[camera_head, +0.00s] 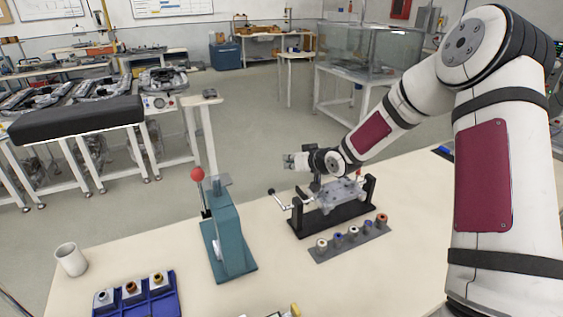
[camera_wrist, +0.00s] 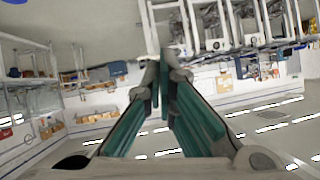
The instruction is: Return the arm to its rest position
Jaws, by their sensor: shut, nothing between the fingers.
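My arm reaches in from the right side of the head view, its white links with dark red panels bent over the table. My gripper (camera_head: 290,161) is above the far part of the table, just over and behind the black fixture (camera_head: 331,212) that holds a grey metal part. In the wrist view, my gripper (camera_wrist: 163,62) shows two green-padded fingers with their tips together and nothing between them. The wrist view looks out at the room, upside down, with no table objects near the fingers.
A teal press (camera_head: 232,238) with a red knob stands left of the fixture. A grey strip (camera_head: 322,254) with several small parts lies in front of it. A blue tray (camera_head: 136,303) and a white cup (camera_head: 71,259) are at the left. The table's right part is largely clear.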

